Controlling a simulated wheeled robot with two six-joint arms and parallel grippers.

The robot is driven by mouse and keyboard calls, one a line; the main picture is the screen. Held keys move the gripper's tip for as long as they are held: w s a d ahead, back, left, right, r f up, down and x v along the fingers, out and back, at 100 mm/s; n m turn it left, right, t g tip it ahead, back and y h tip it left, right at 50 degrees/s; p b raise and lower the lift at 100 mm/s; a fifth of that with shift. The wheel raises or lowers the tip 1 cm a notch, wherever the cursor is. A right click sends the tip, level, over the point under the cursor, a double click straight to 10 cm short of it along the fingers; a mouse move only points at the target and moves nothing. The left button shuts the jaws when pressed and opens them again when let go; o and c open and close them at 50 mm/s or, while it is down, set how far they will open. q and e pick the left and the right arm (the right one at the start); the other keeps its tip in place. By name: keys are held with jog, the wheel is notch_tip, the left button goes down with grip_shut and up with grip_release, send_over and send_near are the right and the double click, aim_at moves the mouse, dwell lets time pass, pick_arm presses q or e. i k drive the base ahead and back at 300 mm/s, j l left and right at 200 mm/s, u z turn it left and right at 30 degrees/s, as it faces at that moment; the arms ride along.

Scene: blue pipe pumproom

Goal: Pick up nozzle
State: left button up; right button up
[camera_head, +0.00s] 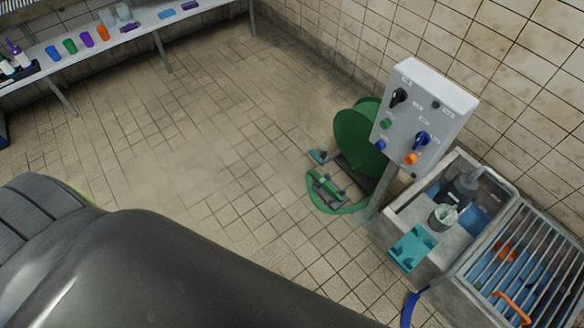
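A green hose reel (358,138) stands on the tiled floor behind a grey control box. A green hose (325,205) loops on the floor in front of it. A small green and grey fitting (328,187) sits by the loop and may be the nozzle, but it is too small to tell. A second small teal and grey part (320,155) lies just above it. Neither of my grippers is in view. A large dark part, probably my own body, fills the lower left and hides the floor there.
The grey control box (425,115) on a post has knobs and buttons. Right of it is a sink basin (400,210) with a pump and a teal block (412,246), beside a barred crate (540,262). A shelf (140,22) with coloured cups runs along the upper left. The middle floor is clear.

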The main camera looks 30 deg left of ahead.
aim_at(330, 189)
jog(key=u, duration=0.35)
jog(key=z, duration=1.05)
jog(key=u, duration=1.05)
jog(key=i+l+u, duration=0.25)
jog(key=i+l, duration=0.5)
jog(key=i, duration=0.05)
